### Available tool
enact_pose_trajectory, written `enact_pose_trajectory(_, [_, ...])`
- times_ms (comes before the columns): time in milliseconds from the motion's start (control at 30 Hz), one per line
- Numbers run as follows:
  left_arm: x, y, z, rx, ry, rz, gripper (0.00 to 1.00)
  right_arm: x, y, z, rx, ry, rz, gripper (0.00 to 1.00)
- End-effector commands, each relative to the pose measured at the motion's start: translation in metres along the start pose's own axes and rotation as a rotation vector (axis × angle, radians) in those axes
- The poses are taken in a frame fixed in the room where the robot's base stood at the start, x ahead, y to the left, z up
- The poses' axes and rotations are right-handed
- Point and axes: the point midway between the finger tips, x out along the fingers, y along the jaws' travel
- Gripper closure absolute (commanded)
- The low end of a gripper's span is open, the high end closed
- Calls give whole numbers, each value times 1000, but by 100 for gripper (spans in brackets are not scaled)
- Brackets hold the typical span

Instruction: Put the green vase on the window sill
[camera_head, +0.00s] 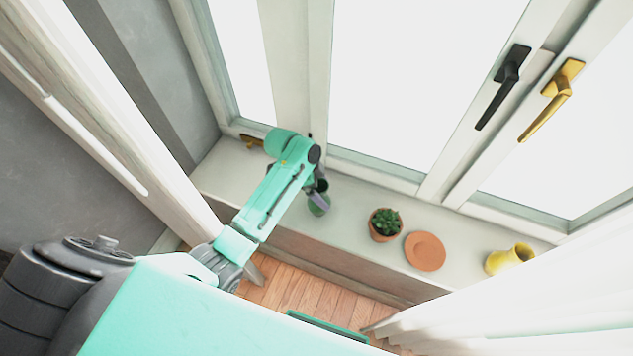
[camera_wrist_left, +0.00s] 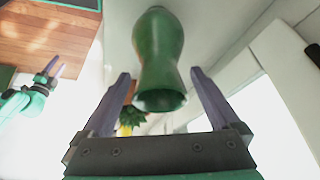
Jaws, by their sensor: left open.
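The green vase (camera_wrist_left: 158,52) fills the upper middle of the left wrist view, its dark open mouth towards the camera. In the head view the vase (camera_head: 319,207) shows on the pale window sill (camera_head: 352,204), partly covered by my left gripper (camera_head: 318,192). It appears to stand on the sill. In the wrist view my left gripper (camera_wrist_left: 160,75) is open, with one finger on each side of the vase's mouth end and gaps visible between fingers and vase. My right gripper (camera_wrist_left: 50,70) shows small at the left of the wrist view; its jaw opening is unclear.
Right of the vase on the sill are a potted succulent (camera_head: 384,225), a terracotta saucer (camera_head: 425,251) and a yellow vase (camera_head: 509,258). Window frames with a black handle (camera_head: 507,78) and a brass handle (camera_head: 552,97) rise behind.

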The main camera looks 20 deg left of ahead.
Motion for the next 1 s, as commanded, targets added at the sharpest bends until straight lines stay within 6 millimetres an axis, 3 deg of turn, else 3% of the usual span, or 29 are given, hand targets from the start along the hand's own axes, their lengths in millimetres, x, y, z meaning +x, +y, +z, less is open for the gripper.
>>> enact_pose_trajectory(500, [-106, -1, 1, 1, 0, -4, 4, 29, 0, 3, -2, 0, 1, 50])
enact_pose_trajectory(1000, [-115, 0, 1, 0, -1, 0, 4, 28, 3, 3, -3, -1, 4, 50])
